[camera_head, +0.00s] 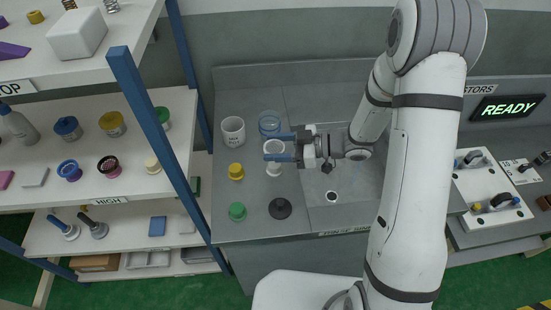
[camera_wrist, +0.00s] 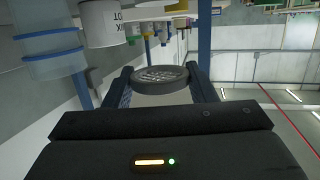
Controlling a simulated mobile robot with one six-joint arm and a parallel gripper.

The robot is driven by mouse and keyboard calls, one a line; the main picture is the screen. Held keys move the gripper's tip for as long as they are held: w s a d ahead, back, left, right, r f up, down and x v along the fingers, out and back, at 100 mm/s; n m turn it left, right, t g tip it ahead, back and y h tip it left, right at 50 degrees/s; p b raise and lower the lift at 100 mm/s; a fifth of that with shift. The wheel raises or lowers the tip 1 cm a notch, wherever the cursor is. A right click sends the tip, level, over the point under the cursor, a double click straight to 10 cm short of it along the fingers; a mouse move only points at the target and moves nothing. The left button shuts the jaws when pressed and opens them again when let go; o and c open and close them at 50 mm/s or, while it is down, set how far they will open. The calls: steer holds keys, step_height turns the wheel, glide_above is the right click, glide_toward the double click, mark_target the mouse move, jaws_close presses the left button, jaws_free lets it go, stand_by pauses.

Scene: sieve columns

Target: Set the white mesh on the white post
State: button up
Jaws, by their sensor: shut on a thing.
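My gripper (camera_head: 272,147) has its blue fingers shut on the sides of a round sieve, the white mesh (camera_head: 274,146), over the left part of the grey bench. In the wrist view the mesh (camera_wrist: 160,74) looks dark grey, with a ringed rim and a fine grid, level between the two fingertips (camera_wrist: 160,84). The white post (camera_head: 275,170) stands upright on the bench directly below the mesh in the head view. Its upper part is hidden by the mesh and a finger. I cannot tell whether the mesh touches the post.
A white labelled mug (camera_head: 233,131) and a clear bluish container (camera_head: 269,122) stand behind my gripper. A yellow piece (camera_head: 236,172), a green piece (camera_head: 237,211) and a black piece (camera_head: 280,208) stand nearby. A shelf rack with a blue upright (camera_head: 150,115) is on the left.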

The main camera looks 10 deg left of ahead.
steer(key=shift+s+a+f, duration=0.1)
steer(key=shift+s+f, duration=0.05)
steer(key=shift+f, duration=2.65)
steer(key=shift+f, duration=0.1)
steer(key=shift+f, duration=0.15)
steer(key=o, duration=0.9)
steer(key=shift+o, duration=0.2)
steer(key=shift+r, duration=0.35)
steer(key=b+v, duration=0.1)
steer(key=v, duration=1.1)
